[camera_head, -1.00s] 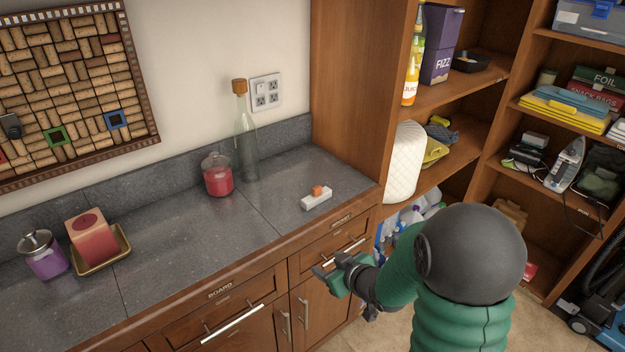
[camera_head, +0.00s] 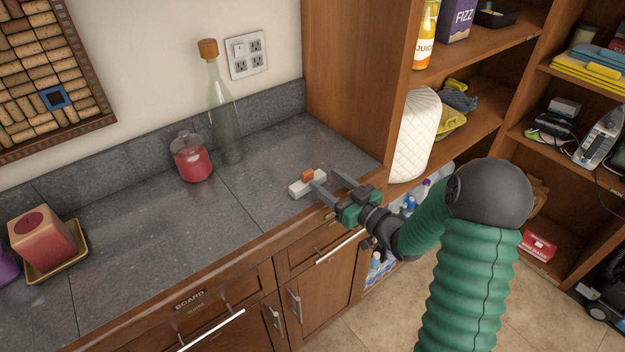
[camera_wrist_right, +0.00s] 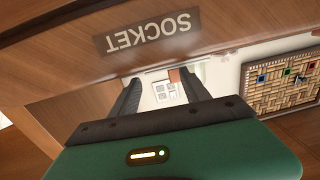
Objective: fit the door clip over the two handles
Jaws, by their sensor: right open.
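The door clip (camera_head: 309,186), a small white block with an orange piece on top, lies on the grey counter near its front edge. My right gripper (camera_head: 325,179) is open, its two fingers reaching over the counter edge at the clip's right end. One fingertip is close to the clip; I cannot tell whether it touches. The two upright metal door handles, the left one (camera_head: 273,317) and the right one (camera_head: 295,304), are side by side on the cabinet doors below the drawers. In the right wrist view the open fingers (camera_wrist_right: 162,92) show under the drawer label. My left gripper is not in view.
A red jar (camera_head: 192,160) and a glass bottle (camera_head: 224,125) stand behind the clip, to its left. A tall wooden shelf side (camera_head: 350,70) rises to the right of the counter. Horizontal drawer handles (camera_head: 340,247) stick out below the counter edge. The counter's middle is clear.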

